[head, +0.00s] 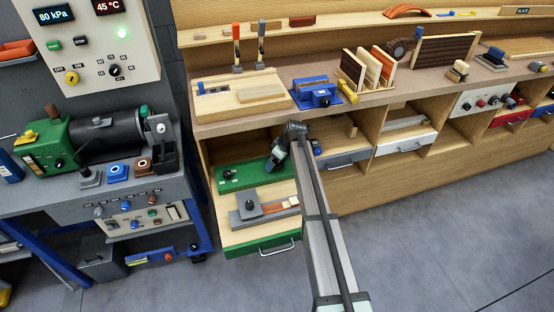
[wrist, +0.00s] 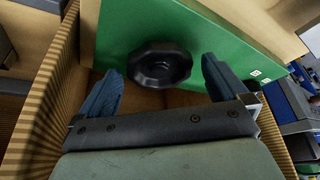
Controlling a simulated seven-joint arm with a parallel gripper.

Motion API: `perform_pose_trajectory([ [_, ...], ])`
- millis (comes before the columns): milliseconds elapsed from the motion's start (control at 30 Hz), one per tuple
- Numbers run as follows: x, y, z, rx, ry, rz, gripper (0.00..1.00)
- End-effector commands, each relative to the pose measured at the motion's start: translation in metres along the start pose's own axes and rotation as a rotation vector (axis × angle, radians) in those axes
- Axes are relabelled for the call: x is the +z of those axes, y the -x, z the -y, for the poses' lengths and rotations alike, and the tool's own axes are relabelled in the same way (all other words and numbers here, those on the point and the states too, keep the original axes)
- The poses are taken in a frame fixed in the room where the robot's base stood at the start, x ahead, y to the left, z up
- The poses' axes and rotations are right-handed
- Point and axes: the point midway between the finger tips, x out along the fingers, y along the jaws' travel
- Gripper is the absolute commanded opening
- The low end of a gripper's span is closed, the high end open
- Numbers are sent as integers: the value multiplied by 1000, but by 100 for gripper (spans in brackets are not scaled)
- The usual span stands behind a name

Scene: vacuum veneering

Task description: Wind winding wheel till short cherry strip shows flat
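A black lobed winding wheel (wrist: 165,64) sits on a green panel (wrist: 125,25) in the wrist view. My gripper (wrist: 160,68) is open, with one blue finger on each side of the wheel. Gaps show between the wheel and both fingers; I see no contact. In the head view my gripper (head: 274,164) is over the green panel (head: 235,177) in the bench's left bay, and my arm hides the wheel. Below it, reddish-brown strips (head: 285,205) lie beside a grey block (head: 248,205) in a drawer; which is the short cherry strip, I cannot tell.
The green-fronted drawer (head: 262,247) stands open. A wooden side wall (wrist: 48,105) is close left of my gripper in the wrist view. On the bench above are a wooden board (head: 220,105) and a blue clamp (head: 316,94). A green and black machine (head: 95,138) stands at left.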

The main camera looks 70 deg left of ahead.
Motion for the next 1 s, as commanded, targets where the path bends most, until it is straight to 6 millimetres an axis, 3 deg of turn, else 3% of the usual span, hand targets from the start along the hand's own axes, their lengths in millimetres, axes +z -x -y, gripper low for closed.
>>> perform_pose_trajectory([
  [67,0,0,0,0,0,0,92],
  [567,0,0,0,0,0,0,45],
  [1000,1,0,2,78,-193,2,45],
])
